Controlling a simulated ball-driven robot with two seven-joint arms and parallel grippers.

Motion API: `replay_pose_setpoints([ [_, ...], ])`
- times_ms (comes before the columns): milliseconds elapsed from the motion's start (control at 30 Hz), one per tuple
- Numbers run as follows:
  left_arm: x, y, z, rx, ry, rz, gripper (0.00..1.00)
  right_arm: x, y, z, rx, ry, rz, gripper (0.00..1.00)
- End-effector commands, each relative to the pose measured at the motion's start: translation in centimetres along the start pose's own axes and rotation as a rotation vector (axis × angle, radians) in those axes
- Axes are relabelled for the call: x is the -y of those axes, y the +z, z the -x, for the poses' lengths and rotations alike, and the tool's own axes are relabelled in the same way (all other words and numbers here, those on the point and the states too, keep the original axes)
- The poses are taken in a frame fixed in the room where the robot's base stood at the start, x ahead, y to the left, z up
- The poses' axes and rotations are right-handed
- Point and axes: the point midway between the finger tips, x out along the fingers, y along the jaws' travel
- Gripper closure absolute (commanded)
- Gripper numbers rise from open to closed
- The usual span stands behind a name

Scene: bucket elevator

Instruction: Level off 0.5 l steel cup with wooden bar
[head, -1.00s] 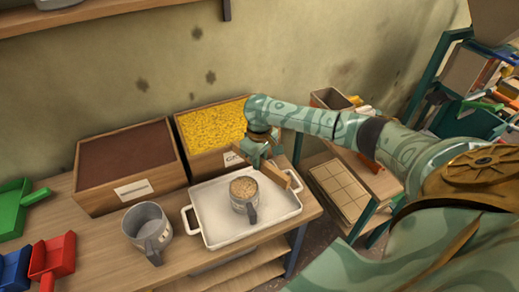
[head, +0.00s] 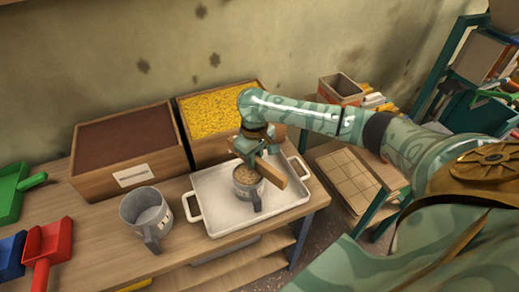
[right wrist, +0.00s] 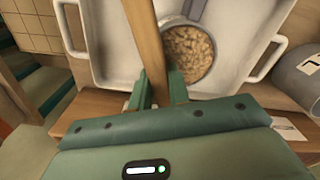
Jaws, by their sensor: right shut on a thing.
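The steel cup (head: 248,195) stands upright in the white tray (head: 206,212), filled with tan grains up to about its rim. My right gripper (head: 257,150) is shut on the wooden bar (head: 272,174), behind and above the cup. The bar lies across the cup's back right edge in the head view. In the right wrist view the bar (right wrist: 145,40) runs along one edge of the cup's mouth, beside the grains (right wrist: 190,55). I cannot tell if the bar touches the rim. My left gripper is not in view.
A second, larger steel cup (head: 147,214) stands on the table left of the tray. Behind are a bin of brown material (head: 125,142) and a bin of yellow grains (head: 210,110). Green, blue and red scoops (head: 47,245) lie at the left.

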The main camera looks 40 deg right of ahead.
Motion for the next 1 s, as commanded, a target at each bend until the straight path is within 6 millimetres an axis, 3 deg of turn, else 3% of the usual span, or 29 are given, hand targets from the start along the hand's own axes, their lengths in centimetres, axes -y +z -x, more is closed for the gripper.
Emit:
replay_pose_setpoints([
  [400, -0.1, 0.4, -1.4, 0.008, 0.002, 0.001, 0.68, 3.0, 0.0, -0.1, -0.001, 0.000, 0.003, 1.00],
  [1000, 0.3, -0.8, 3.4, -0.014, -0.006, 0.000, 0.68, 7.3, 0.0, 0.4, 0.000, -0.001, 0.001, 1.00],
])
